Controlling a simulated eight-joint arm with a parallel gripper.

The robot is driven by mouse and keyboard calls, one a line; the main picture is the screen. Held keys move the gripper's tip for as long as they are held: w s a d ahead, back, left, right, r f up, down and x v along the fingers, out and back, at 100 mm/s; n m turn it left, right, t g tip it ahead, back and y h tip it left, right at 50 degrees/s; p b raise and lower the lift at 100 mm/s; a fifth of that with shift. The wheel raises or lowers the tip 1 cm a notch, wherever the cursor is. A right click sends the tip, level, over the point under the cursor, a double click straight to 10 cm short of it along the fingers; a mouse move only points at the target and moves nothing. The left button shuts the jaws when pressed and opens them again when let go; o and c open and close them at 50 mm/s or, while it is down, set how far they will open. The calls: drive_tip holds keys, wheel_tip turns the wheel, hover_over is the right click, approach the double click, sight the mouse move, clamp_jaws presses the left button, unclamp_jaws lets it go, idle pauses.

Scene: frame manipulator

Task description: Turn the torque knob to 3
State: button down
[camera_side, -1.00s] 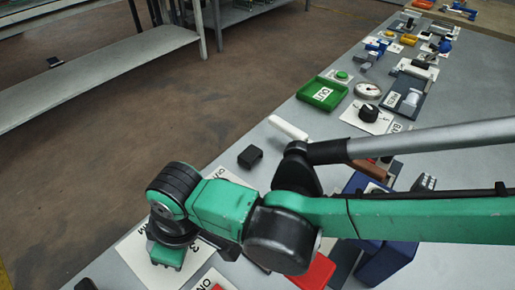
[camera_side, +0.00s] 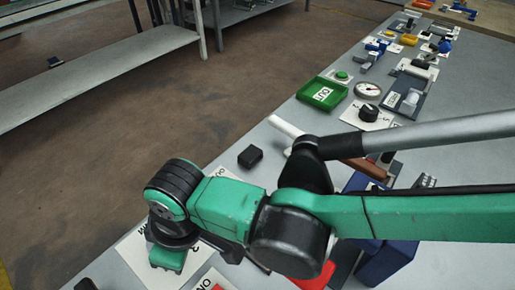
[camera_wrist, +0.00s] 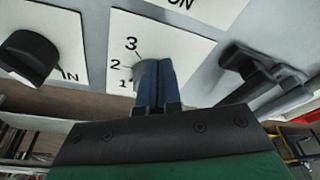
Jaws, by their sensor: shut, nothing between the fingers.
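The torque knob (camera_wrist: 141,72) shows in the wrist view as a small grey piece, mostly hidden behind my fingers. It is on a white plate (camera_wrist: 185,45) marked 1, 2 and 3 on the left. My gripper (camera_wrist: 163,66) is shut and empty, its two dark blue fingers side by side in front of the knob. I cannot tell whether they touch it, and the knob's pointer is hidden. In the side view my gripper's green body (camera_side: 168,258) is over a white plate (camera_side: 135,248) at the lower left; the fingertips are hidden there.
In the wrist view, a black knob (camera_wrist: 30,55) on a plate marked IN is at the left, and a dark lever-like fixture (camera_wrist: 262,78) is close at the right. In the side view, a black block (camera_side: 250,157) and a green tray (camera_side: 323,94) lie farther along the table.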

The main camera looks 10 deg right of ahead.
wheel_tip(320, 180, up, 5)
drive_tip(key=shift+f, duration=0.1)
idle(0.3)
drive_tip(key=shift+w+d+f, duration=0.1)
drive_tip(key=shift+w+f, duration=0.45)
drive_tip(key=shift+f, duration=0.45)
drive_tip(key=shift+w+d+f, duration=0.1)
drive_tip(key=shift+w+f, duration=0.4)
drive_tip(key=shift+f, duration=0.55)
drive_tip(key=shift+w+f, duration=0.55)
drive_tip(key=shift+f, duration=0.45)
drive_tip(key=shift+a, duration=0.2)
drive_tip(key=shift+s, duration=0.85)
drive_tip(key=shift+s+a, duration=0.1)
